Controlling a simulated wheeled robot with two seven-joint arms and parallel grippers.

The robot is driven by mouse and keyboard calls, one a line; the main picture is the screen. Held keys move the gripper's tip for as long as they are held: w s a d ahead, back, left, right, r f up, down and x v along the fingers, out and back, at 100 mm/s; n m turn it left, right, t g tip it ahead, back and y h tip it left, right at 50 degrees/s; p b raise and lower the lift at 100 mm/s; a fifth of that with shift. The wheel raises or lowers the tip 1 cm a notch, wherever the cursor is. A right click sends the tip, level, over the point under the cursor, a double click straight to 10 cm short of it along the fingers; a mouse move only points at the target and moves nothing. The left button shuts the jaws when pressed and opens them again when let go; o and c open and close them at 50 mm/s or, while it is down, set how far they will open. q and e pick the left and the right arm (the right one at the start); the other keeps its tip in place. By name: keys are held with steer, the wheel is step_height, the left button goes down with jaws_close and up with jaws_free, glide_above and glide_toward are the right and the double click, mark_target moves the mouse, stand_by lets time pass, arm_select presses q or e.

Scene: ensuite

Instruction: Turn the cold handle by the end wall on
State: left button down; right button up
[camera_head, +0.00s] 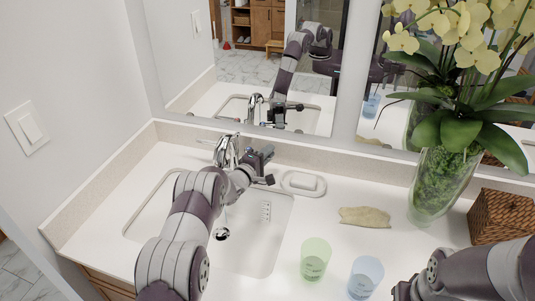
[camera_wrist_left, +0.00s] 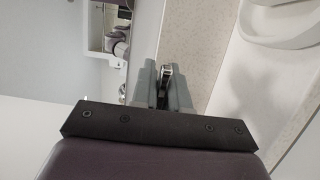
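The chrome faucet (camera_head: 228,150) stands at the back of the sink, near the end wall on the left. A thin chrome handle (camera_head: 206,141) sticks out on its left side, toward that wall. My left gripper (camera_head: 264,156) is to the right of the faucet, above the back of the counter. In the left wrist view its two grey fingers (camera_wrist_left: 163,88) are close together. A bit of chrome (camera_wrist_left: 166,72) shows between them; whether they touch it is unclear. My right arm comes in at the lower right, and its fingers do not show.
A soap dish (camera_head: 303,184) sits right of the sink (camera_head: 272,250). The mirror (camera_head: 245,65) rises behind the faucet.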

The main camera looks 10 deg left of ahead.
arm_select(q)
steer(key=shift+s+a+f+m+g+h+b, duration=0.1)
steer(key=shift+s+f+m+g+h+b, duration=0.15)
steer(key=shift+m+h+b, duration=0.45)
steer(key=shift+s+r+h, duration=0.1)
steer(key=shift+r+h, duration=0.05)
steer(key=shift+h, duration=0.15)
steer(key=c, duration=1.2)
jaws_free()
